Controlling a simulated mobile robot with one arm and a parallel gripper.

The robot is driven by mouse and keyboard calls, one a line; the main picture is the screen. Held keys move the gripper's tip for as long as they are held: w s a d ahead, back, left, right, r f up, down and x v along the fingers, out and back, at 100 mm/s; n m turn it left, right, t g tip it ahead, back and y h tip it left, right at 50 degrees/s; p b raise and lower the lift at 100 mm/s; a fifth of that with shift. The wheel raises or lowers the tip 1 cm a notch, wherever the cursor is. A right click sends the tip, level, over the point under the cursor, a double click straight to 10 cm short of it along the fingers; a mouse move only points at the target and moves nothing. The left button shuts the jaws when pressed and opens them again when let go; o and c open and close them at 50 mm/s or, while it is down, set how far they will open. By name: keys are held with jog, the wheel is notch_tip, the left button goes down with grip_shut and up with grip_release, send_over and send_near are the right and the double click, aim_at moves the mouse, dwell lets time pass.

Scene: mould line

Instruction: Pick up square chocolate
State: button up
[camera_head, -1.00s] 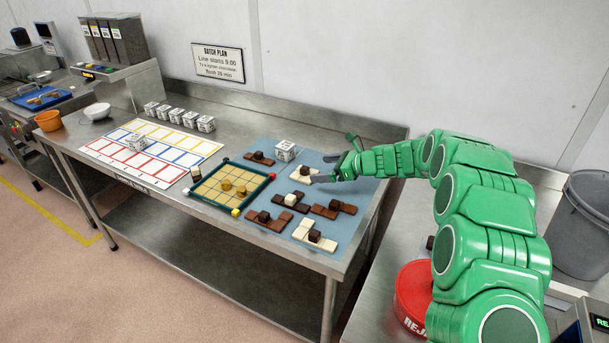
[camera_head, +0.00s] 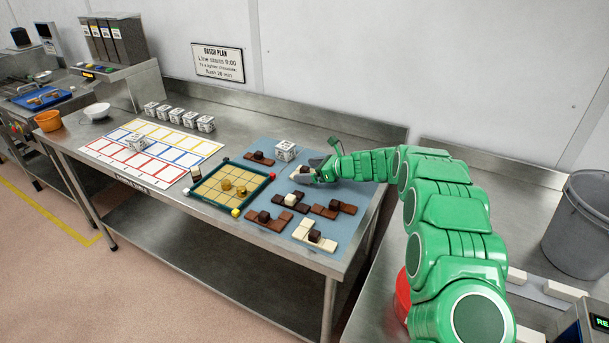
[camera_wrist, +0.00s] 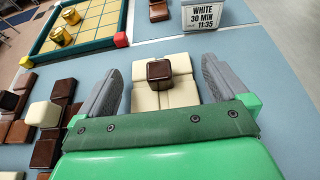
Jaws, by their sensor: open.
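In the wrist view, a dark brown square chocolate (camera_wrist: 159,72) sits on top of a group of cream-white pieces (camera_wrist: 180,94). My gripper (camera_wrist: 162,76) is open, with one grey finger on each side of that group. The dark square lies between the fingers, with gaps to both, and nothing is held. In the head view my gripper (camera_head: 312,172) is low over the blue mat (camera_head: 258,226), at its far right part, and hides most of this group. Other groups on the mat also carry a small square on top, such as the white-based group (camera_head: 315,236) at the front.
A white labelled block (camera_head: 285,150) stands near my gripper; the wrist view shows its label (camera_wrist: 207,16). A green-rimmed grid tray (camera_head: 232,187) with gold pieces lies to the left. A red reject container (camera_head: 402,298) is partly hidden by my arm.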

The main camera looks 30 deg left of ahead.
aim_at(304, 167)
jog(key=shift+x, duration=0.9)
jog(key=c, duration=0.9)
notch_tip(304, 167, up, 3)
jog(key=shift+r, duration=0.2)
jog(key=shift+s+d+r, duration=1.4)
jog(key=shift+s+r, duration=0.2)
jog(key=shift+s, duration=0.25)
jog(key=shift+s+d+r, duration=1.4)
jog(key=shift+s+r, duration=0.2)
jog(key=shift+s, duration=0.3)
jog(key=shift+s+d+r, duration=1.4)
jog(key=shift+s+r, duration=0.2)
jog(key=shift+s, duration=0.25)
